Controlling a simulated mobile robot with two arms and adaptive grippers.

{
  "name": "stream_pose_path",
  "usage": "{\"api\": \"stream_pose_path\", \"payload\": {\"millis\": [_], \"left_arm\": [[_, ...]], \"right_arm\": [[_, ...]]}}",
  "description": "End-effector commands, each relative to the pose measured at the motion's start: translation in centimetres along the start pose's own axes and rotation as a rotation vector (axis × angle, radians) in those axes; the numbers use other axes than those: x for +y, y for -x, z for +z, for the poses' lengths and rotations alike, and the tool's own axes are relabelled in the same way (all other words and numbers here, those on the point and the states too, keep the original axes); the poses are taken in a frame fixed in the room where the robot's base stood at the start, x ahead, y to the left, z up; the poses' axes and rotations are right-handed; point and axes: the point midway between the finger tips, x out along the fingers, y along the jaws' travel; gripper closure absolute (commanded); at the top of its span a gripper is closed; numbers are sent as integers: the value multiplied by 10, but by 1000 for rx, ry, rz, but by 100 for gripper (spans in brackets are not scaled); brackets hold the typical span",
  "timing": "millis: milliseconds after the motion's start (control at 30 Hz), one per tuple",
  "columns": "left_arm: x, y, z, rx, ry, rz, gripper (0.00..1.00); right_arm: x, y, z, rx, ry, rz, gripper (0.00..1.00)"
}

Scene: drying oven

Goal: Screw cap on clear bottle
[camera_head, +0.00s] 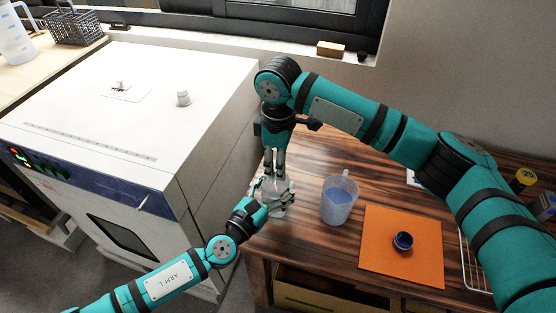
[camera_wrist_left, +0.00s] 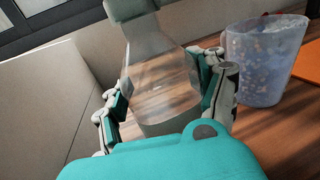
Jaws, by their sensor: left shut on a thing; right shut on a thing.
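The clear bottle (camera_head: 272,187) is upright near the left edge of the wooden table, mostly covered by my grippers. Its transparent body (camera_wrist_left: 160,85) shows in the left wrist view. My left gripper (camera_head: 268,198) is around the bottle's body, with one finger on each side (camera_wrist_left: 165,100). My right gripper (camera_head: 275,165) comes from above and is shut at the bottle's neck; its fingers hide the top. A dark blue round cap (camera_head: 403,241) lies on the orange mat (camera_head: 375,265), away from both grippers. Whether the bottle touches the table is hidden.
A translucent beaker with blue contents (camera_head: 340,203) stands just right of the bottle; it also shows in the left wrist view (camera_wrist_left: 265,60). The white drying oven (camera_head: 190,125) is close on the left. A wire rack (camera_head: 470,262) lies right of the mat.

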Motion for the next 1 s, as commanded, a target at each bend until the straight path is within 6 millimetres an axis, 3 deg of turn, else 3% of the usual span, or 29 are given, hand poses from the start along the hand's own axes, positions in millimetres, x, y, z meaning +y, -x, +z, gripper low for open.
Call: {"api": "stream_pose_path", "payload": {"millis": [533,1000], "left_arm": [[0,0,0,1,0,-1,100],[0,0,-1,1,0,-1,100]], "right_arm": [[-8,-1,-7,4,-1386,-4,77],[-3,-1,-12,8,-2558,4,77]]}}
